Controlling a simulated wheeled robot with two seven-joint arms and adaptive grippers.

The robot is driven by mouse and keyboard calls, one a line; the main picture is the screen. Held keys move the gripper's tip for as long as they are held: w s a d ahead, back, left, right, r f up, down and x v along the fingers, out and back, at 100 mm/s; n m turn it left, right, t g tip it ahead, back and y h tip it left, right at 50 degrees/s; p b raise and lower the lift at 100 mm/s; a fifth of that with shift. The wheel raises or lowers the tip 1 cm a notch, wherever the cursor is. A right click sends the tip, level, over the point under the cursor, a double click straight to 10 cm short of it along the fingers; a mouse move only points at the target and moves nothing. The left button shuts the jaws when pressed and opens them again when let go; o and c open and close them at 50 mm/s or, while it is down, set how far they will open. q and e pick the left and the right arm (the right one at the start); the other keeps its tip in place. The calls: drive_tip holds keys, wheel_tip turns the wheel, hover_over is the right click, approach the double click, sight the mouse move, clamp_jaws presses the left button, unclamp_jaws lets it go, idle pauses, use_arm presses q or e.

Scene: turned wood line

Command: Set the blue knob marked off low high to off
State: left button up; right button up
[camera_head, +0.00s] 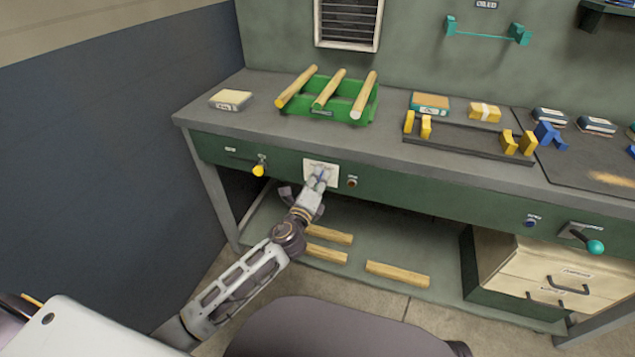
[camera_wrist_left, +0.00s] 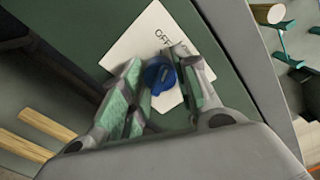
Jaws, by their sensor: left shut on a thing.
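The blue knob (camera_wrist_left: 160,76) sits on a white plate (camera_wrist_left: 140,42) on the green bench front. In the head view the left gripper (camera_head: 318,180) is at the white plate (camera_head: 321,170) and mostly covers the knob. I cannot tell for certain which mark the knob points to. My right gripper is not in view.
A yellow-handled lever (camera_head: 259,168) is left of the plate, and a brown button (camera_head: 352,183) is close on its right. A green rack (camera_head: 345,95) with wooden rods stands on the bench above. Loose rods (camera_head: 397,274) lie on the lower shelf.

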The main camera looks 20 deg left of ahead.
use_arm(q)
drive_tip(key=n, duration=0.3)
drive_tip(key=shift+f, duration=0.1)
drive_tip(key=shift+n+b, duration=0.3)
drive_tip(key=shift+n, duration=0.2)
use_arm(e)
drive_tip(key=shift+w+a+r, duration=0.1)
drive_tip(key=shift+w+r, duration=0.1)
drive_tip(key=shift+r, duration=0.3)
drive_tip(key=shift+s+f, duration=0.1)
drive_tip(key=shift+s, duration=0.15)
use_arm(q)
drive_tip(key=o, duration=1)
drive_tip(key=shift+o, duration=0.2)
drive_tip(key=shift+s, duration=1)
drive_tip(key=s, duration=1)
drive_tip(key=shift+a, duration=0.2)
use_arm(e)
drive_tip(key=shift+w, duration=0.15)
